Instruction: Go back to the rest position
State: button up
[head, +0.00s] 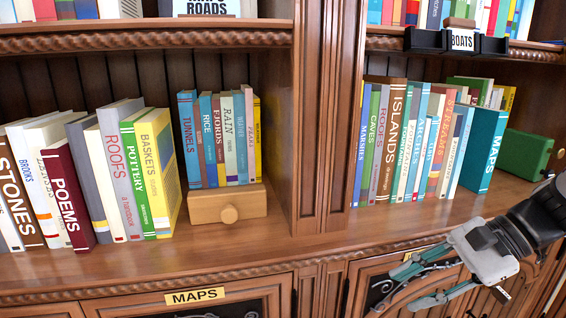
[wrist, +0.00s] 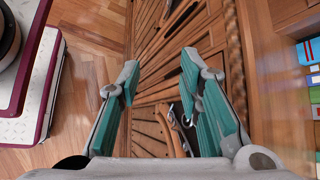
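My gripper (head: 404,288) is at the lower right in the head view, in front of the cabinet doors below the shelf ledge. Its two teal fingers are spread apart with nothing between them. In the wrist view my gripper (wrist: 160,70) also shows open and empty, with a dark brown panelled wooden surface beyond the fingers.
A bookcase (head: 328,110) holds rows of books above a ledge (head: 330,248). A small wooden drawer box (head: 205,204) carries books. A green box (head: 526,155) stands at the right. A MAPS label (head: 195,296) marks a lower door. Wood floor (wrist: 85,85) shows in the wrist view.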

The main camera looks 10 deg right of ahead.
jog(key=s+a+r+n+g+h, duration=0.1)
jog(key=s+a+n+h, duration=0.35)
jog(key=s+n, duration=0.4)
jog(key=s+a+r+n+g+h, duration=0.2)
jog(key=s+a+n+h, duration=0.25)
jog(key=s+n, duration=0.4)
notch_tip(320, 180, up, 29)
jog(key=s+d+m+t+p, duration=0.1)
jog(key=t+p, duration=0.3)
jog(key=p, duration=2.4)
jog(key=shift+d+r+m, duration=0.15)
jog(key=shift+d+m, duration=0.15)
jog(key=shift+m, duration=0.1)
jog(key=shift+d, duration=0.1)
